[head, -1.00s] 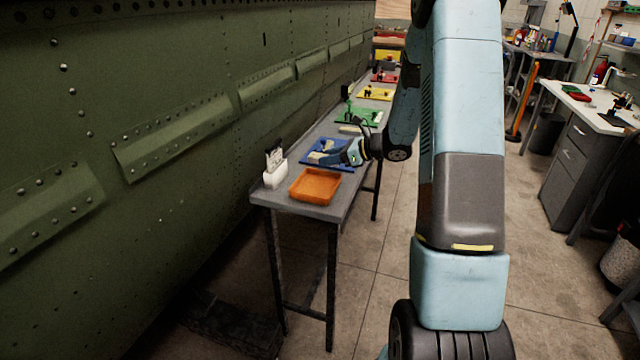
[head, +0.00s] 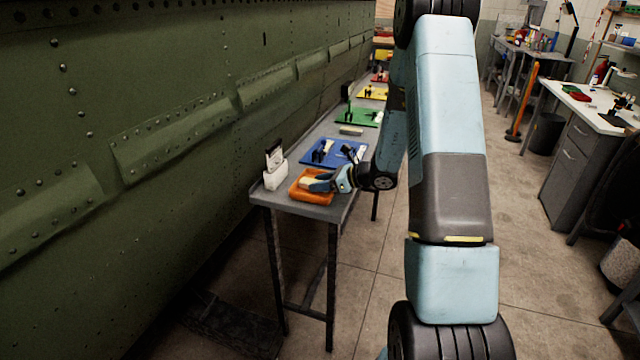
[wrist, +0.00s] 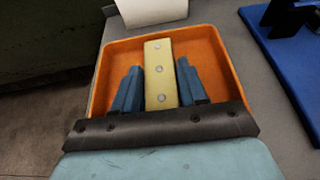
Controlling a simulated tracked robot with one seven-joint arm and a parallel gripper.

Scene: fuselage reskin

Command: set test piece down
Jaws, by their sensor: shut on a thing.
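The test piece (wrist: 159,75) is a pale yellow strip with several round rivet heads along it. In the wrist view it lies between the two blue fingers of my gripper (wrist: 158,88), which is shut on it. The piece and the fingers are over the orange tray (wrist: 225,54), inside its outline. I cannot tell whether the piece touches the tray floor. In the head view my gripper (head: 312,183) is at the orange tray (head: 312,200), and the piece's pale end (head: 305,182) shows at the fingertips.
A white holder (head: 275,178) with cards stands left of the tray. A blue mat (head: 318,160) with dark tools lies behind it, with green (head: 358,117) and yellow mats farther along the grey bench (head: 345,205). The green riveted fuselage wall (head: 150,200) runs along the left.

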